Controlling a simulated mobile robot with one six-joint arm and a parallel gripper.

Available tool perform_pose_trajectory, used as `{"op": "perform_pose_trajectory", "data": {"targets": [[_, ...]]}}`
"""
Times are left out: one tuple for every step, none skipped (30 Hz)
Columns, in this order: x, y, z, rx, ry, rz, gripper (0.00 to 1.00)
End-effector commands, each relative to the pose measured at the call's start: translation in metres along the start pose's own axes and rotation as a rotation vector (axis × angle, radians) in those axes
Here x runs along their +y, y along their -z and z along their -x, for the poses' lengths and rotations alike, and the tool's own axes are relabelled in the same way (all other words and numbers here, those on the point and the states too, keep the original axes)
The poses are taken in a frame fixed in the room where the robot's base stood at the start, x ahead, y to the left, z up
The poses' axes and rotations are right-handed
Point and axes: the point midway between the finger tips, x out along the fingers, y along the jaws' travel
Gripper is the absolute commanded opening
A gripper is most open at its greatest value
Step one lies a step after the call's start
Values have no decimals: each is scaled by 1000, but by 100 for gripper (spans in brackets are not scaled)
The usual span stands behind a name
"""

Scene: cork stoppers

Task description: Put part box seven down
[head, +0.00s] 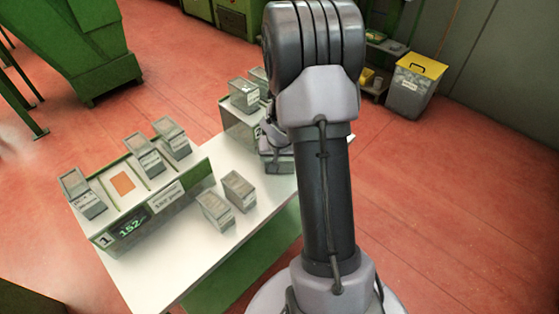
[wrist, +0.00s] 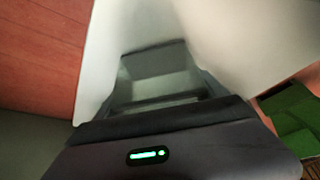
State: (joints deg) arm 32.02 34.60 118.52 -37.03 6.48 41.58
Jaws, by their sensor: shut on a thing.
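My gripper (wrist: 158,88) is shut on a grey box (wrist: 152,62), seen between the fingers in the wrist view. In the head view a grey box (head: 280,163) shows low beside my arm, at the right part of the white table (head: 165,262). My arm hides much of it, and its label cannot be read. I cannot tell whether it touches the table. Two small grey part boxes (head: 215,209) (head: 239,189) stand free on the table to its left. Their numbers are too small to read.
A display unit (head: 150,222) reading 152 carries several grey boxes (head: 150,158) and an orange patch (head: 122,183). A second unit (head: 238,122) behind holds boxes (head: 243,96). The table's front left is clear. A yellow-lidded bin (head: 412,88) stands on the red floor.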

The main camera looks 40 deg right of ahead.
Motion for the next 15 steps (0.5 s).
{"op": "perform_pose_trajectory", "data": {"targets": [[0, 0, 0, 0, 0, 0, 34], [0, 0, -1, 0, 0, 0, 34], [0, -1, -2, 0, 0, 0, 34], [0, -1, -3, 0, 0, 1, 34], [0, -2, -4, 0, 0, 1, 34], [0, -1, -3, 0, 0, 1, 87], [0, -1, -3, 0, 0, 1, 93], [0, -1, -2, 0, 0, 1, 99], [0, -1, -2, 0, 0, 1, 100], [0, -1, -2, 0, 0, 1, 100], [0, -1, -2, 0, 0, 1, 100], [0, -1, -2, 0, 0, 1, 100], [0, -1, -2, 0, 0, 1, 100], [0, -1, -2, 0, 0, 1, 100], [0, 0, -1, 0, 0, 1, 100]]}}
